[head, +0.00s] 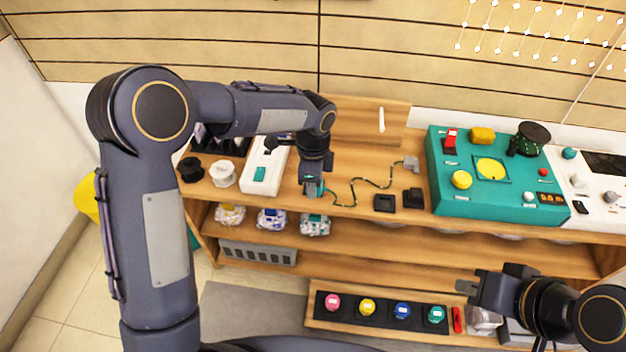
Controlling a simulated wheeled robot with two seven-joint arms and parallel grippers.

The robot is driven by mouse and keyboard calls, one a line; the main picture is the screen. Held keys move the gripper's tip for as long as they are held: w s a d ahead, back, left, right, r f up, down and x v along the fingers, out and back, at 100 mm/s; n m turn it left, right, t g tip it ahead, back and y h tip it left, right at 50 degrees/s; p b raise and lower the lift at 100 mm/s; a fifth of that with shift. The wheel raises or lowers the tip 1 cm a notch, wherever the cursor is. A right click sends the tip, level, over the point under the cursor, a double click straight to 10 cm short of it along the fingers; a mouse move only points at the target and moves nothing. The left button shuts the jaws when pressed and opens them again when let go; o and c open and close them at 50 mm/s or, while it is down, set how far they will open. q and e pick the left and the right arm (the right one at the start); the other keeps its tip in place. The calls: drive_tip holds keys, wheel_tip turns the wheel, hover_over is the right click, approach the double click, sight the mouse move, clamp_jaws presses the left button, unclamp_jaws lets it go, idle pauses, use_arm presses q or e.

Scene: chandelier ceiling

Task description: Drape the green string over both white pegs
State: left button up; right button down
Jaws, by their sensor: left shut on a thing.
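The dark green string (356,183) lies in a wavy line on the wooden counter, its right end at a small grey block (411,163). My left gripper (314,191) is low at the counter's front edge, shut on the string's left end, where a teal piece shows. One white peg (381,120) stands out from the upright wooden board (358,122) behind the string. A second peg is not visible; my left arm covers the board's left part. My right gripper (470,287) is open and empty, low at the right, away from the string.
A white box (262,165) and white and black spools (223,173) stand left of my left gripper. Black blocks (385,203) and a teal console (492,200) are to the right. Lower shelves hold bags and a tray of coloured knobs (380,309).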

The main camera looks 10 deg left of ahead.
use_arm(q)
drive_tip(key=shift+w, duration=0.1)
drive_tip(key=shift+r, duration=0.1)
drive_tip(key=shift+w+d+r+p, duration=0.3)
drive_tip(key=shift+w+d+p, duration=0.05)
drive_tip(key=shift+p, duration=0.1)
drive_tip(key=w+d+r+p, duration=0.3)
drive_tip(key=w+d+p, duration=0.3)
drive_tip(key=w+p, duration=0.1)
drive_tip(key=w+d+r+p, duration=0.4)
drive_tip(key=w+d+p, duration=0.3)
drive_tip(key=p, duration=0.2)
drive_tip(key=shift+d+r, duration=0.15)
drive_tip(key=shift+r, duration=0.1)
idle(0.4)
